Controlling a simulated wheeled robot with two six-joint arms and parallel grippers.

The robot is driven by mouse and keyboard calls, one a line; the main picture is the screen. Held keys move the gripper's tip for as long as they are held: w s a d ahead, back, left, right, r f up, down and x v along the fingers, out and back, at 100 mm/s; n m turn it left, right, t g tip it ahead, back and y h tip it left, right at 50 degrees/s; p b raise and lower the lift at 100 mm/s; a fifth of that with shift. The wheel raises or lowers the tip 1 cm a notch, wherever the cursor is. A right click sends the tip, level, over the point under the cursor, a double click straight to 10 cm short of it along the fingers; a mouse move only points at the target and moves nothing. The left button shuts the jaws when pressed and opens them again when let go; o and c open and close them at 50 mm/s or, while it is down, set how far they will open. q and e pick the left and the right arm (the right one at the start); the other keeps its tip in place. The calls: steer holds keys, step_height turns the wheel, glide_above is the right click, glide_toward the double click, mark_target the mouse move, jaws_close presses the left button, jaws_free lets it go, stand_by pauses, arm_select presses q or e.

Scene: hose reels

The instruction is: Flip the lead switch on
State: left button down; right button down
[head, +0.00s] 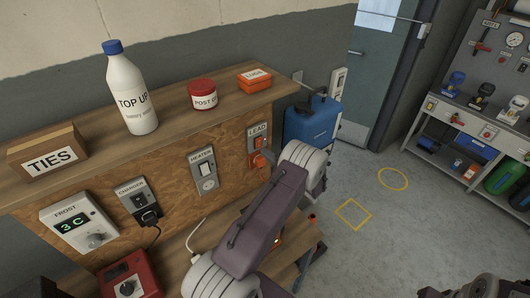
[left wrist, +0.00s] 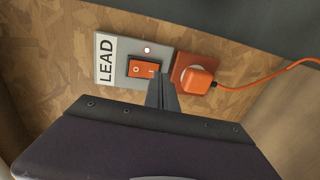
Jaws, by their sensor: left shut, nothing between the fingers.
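The lead switch is an orange rocker (left wrist: 141,68) marked O and I, on a grey plate (left wrist: 106,74) labelled LEAD in the left wrist view. A small pale lamp (left wrist: 147,50) sits on the plate beside the rocker. In the head view the LEAD plate (head: 257,130) is at the right end of the plywood panel. My left gripper (left wrist: 162,92) is shut and empty, its fingertips at the I end of the rocker. I cannot tell whether they touch it.
An orange plug (left wrist: 199,80) with a cord sits in a socket beside the switch. The heater switch (head: 206,173), charger socket (head: 138,201) and frost unit (head: 82,227) line the panel. A bottle (head: 131,95) and boxes stand on the shelf above. A blue case (head: 311,122) stands right of it.

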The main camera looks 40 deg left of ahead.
arm_select(q)
steer(key=f+b+v, duration=0.2)
steer(key=b+v, duration=0.1)
steer(key=v, duration=0.9)
steer(key=shift+f+b, duration=0.2)
steer(key=shift+b, duration=0.15)
